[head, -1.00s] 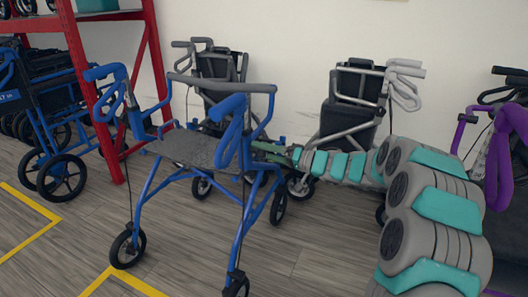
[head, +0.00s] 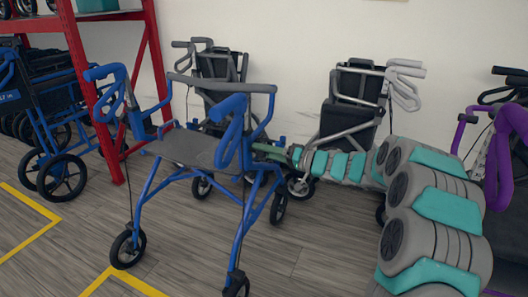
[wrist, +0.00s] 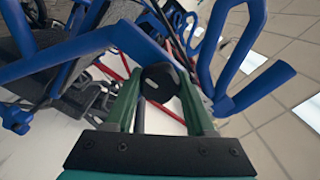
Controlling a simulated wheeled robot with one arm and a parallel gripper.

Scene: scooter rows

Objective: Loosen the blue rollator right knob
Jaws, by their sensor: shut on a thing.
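The blue rollator (head: 188,148) stands in the middle of the head view, with a dark seat and blue handles. In the wrist view its blue frame tubes (wrist: 75,52) cross in front of me. A dark round knob (wrist: 160,82) sits between the green fingers of my gripper (wrist: 159,88), which is shut on it. In the head view my gripper (head: 268,150) reaches in from the right to the rollator's right side, behind its near blue handle. The knob is hidden in the head view.
A grey-framed rollator (head: 350,105) and a dark one (head: 220,72) stand by the white wall. A purple rollator (head: 492,150) is at the right. A red rack (head: 75,60) and a blue wheelchair (head: 45,110) are at the left. The front floor is clear, with yellow lines.

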